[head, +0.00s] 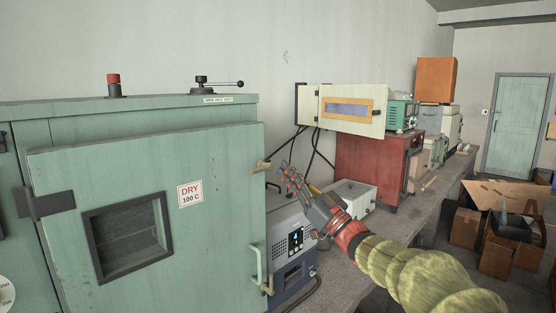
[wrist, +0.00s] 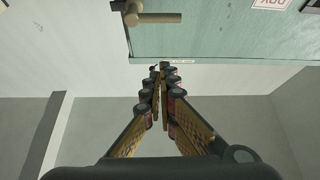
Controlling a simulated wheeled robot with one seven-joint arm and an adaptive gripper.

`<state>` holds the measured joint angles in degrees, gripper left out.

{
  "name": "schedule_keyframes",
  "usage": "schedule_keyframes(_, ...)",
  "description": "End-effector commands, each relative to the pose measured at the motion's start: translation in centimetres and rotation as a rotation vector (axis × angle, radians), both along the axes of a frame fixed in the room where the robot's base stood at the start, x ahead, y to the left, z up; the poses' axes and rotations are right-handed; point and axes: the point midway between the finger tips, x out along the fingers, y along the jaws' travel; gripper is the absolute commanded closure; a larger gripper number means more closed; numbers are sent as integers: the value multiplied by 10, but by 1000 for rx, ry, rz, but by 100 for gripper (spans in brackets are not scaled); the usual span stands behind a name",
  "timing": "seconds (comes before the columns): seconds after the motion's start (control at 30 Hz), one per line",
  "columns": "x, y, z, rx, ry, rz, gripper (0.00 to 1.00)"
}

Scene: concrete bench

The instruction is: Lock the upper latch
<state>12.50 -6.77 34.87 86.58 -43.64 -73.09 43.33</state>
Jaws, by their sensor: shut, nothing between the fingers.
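The upper latch (head: 263,166) is a small tan handle at the right edge of the green oven door (head: 165,150), above the door's vertical handle (head: 256,266). It also shows in the wrist view (wrist: 155,18) as a tan bar sticking out sideways from a darker mount, near the top edge. A lower latch (head: 268,287) sits near the bottom of the same door edge. My gripper (head: 285,170) is shut and empty, just right of the upper latch and apart from it. Its fingertips (wrist: 160,70) meet below the latch in the wrist view.
A blue-grey instrument (head: 291,250) stands beside the oven, below my gripper. Behind are a white box (head: 352,195), a red cabinet (head: 372,165) and a cream box with an open-looking panel (head: 350,108). Cardboard boxes (head: 500,225) lie at right.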

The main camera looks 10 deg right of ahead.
Motion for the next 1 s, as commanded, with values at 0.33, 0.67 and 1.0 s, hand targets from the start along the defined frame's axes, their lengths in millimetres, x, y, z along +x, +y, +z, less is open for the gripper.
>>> schedule_keyframes(0.33,-15,-10,-11,0,0,1,100)
schedule_keyframes(0.67,-11,-12,-14,-23,-1,-26,100)
schedule_keyframes(1.0,47,-102,-139,-174,405,-478,100)
